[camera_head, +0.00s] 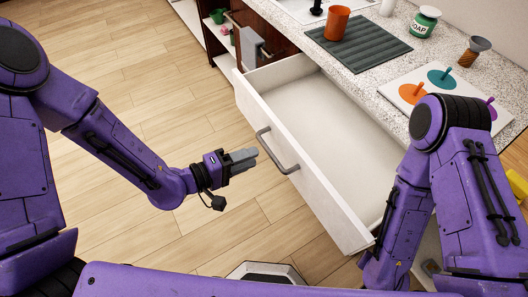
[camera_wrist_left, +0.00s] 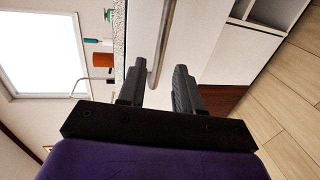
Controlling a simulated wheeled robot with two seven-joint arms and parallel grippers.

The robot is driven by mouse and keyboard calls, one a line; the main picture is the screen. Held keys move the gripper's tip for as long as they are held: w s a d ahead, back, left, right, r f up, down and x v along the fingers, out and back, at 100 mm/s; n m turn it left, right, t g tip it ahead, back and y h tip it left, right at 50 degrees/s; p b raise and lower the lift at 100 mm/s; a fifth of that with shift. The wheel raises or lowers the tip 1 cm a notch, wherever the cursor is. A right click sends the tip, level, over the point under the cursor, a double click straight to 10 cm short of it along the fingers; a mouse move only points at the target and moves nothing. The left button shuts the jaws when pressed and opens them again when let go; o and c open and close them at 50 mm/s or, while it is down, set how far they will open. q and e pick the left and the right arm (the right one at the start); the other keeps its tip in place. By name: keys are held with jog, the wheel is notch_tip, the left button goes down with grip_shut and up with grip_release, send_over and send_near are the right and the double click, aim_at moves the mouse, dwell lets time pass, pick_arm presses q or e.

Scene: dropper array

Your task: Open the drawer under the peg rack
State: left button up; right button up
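The drawer (camera_head: 290,139) under the counter stands pulled far out, and its pale inside looks empty. Its grey bar handle (camera_head: 276,153) is on the white front panel. The peg rack (camera_head: 405,89), a white board with orange, teal and purple discs and pegs, lies on the counter above the drawer. My left gripper (camera_head: 255,156) is just left of the handle, apart from it. In the left wrist view its two fingers are spread with a gap between them, and the handle (camera_wrist_left: 160,48) runs beyond that gap. My right gripper is out of view.
On the counter are a green ribbed mat (camera_head: 365,53), an orange cup (camera_head: 337,24), a green soap jar (camera_head: 424,22) and a small brown and grey item (camera_head: 474,50). An open shelf (camera_head: 215,38) stands beyond the drawer. The wooden floor (camera_head: 160,90) at left is clear.

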pick_arm(q)
jog(key=v, duration=0.4)
jog(key=shift+d, duration=0.1)
dwell(0.3)
jog(key=a+f+y, duration=1)
jog(key=a+f, duration=0.1)
jog(key=f, duration=0.1)
jog(key=s+a+f+g+y, duration=0.3)
jog(key=s+a+f, duration=0.1)
jog(key=s, duration=0.4)
jog(key=s+a+f+g+y, duration=0.3)
jog(key=s+f, duration=0.3)
jog(key=s, duration=0.2)
jog(key=shift+s+a+f, duration=0.3)
jog(key=shift+s+a, duration=0.05)
jog(key=shift+a, duration=0.45)
